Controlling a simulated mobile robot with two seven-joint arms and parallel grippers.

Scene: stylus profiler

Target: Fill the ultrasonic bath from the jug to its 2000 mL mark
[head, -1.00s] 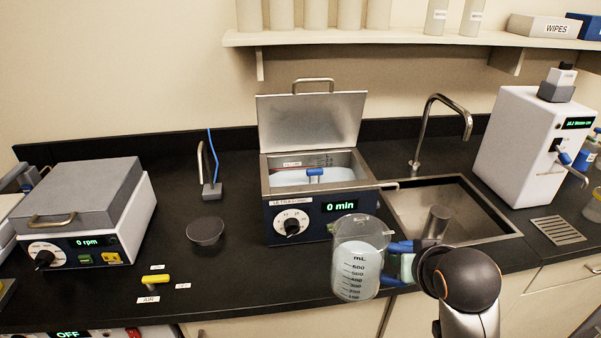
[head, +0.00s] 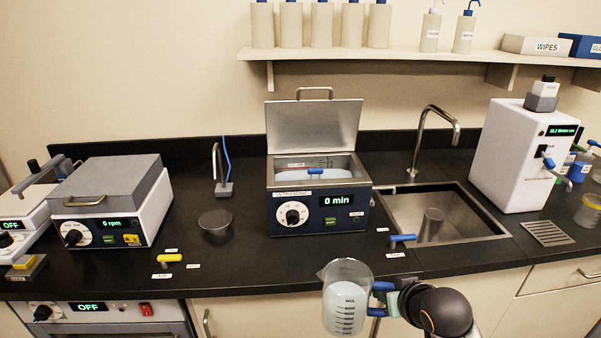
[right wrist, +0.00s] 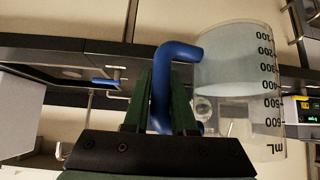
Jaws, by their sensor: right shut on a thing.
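The ultrasonic bath (head: 282,207) stands on the bench with its metal lid (head: 314,124) raised and its display reading 0 min. Part of its inner basin shows with a blue-handled piece (head: 316,171) at it; the liquid level against the mark is too small to read. My right gripper (head: 384,292) is shut on the blue handle of the clear jug (head: 345,305), in front of the bench edge. The jug is roughly upright and holds pale liquid. In the right wrist view the jug (right wrist: 238,75) is beside the fingers, which close around its handle (right wrist: 162,90). My left gripper is not in view.
A sink (head: 470,232) with a tall tap (head: 428,130) lies right of the bath, holding a grey cylinder. A blue-handled valve (head: 402,238) stands at the bench front. A hotplate-like unit (head: 110,200) and a dark disc (head: 215,221) are to the left. A white dispenser (head: 515,155) stands right.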

